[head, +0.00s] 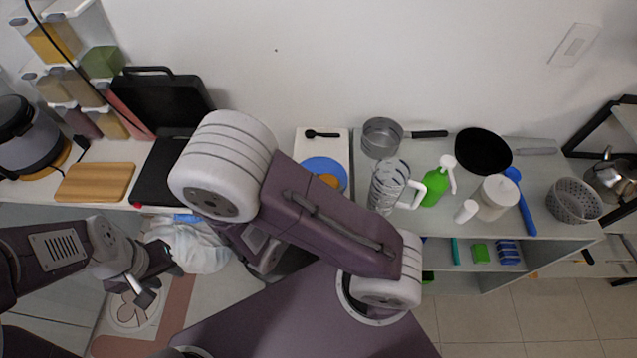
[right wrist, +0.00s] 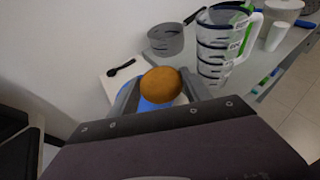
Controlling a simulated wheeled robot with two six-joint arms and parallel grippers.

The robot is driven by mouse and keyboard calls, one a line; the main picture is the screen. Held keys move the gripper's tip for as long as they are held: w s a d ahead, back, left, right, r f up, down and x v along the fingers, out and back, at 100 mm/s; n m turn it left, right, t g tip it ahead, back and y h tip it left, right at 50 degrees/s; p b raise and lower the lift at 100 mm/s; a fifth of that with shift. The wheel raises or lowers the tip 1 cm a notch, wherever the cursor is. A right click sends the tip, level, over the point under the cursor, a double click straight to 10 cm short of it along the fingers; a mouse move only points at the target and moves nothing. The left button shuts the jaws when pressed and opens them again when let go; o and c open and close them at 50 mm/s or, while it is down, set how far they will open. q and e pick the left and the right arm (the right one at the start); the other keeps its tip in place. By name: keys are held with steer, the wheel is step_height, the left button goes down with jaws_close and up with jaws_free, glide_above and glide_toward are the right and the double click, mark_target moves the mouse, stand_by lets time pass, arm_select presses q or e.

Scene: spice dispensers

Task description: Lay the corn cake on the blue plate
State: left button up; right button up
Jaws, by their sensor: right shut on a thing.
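The corn cake (right wrist: 161,85) is a round orange-brown piece held between the fingers of my right gripper (right wrist: 160,92) in the right wrist view. The blue plate (head: 322,164) lies on a white board on the counter in the head view. Part of the plate (right wrist: 145,105) shows below the cake in the right wrist view. In the head view the cake (head: 331,181) appears over the plate, partly covered by my right arm, which also hides the right gripper. The gap between cake and plate cannot be judged. My left gripper (head: 142,290) is low at the left, away from the plate; its jaw opening is unclear.
A black spoon (head: 322,133) lies behind the plate. A grey saucepan (head: 383,138), a striped clear jug (head: 385,187) and a green bottle (head: 436,188) stand to its right. A black open appliance (head: 165,105) and a wooden board (head: 95,182) are at the left.

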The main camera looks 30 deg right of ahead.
mark_target(324, 181)
steer(key=w+d+f, duration=0.2)
steer(key=w, duration=0.1)
steer(key=shift+f+p, duration=0.2)
steer(key=shift+p, duration=0.2)
steer(key=w+f, duration=0.1)
steer(key=w, duration=0.1)
steer(key=w+d+f, duration=0.1)
steer(key=w, duration=0.1)
steer(key=w+f, duration=0.1)
steer(key=w, duration=0.1)
steer(key=shift+w+d+f, duration=0.15)
steer(key=shift+w+f, duration=0.1)
steer(key=shift+f, duration=0.1)
step_height(324, 181, down, 3)
steer(key=shift+s+f, duration=0.1)
steer(key=shift+f, duration=0.4)
steer(key=shift+f, duration=0.2)
steer(key=o, duration=1.6)
steer(key=shift+c, duration=0.2)
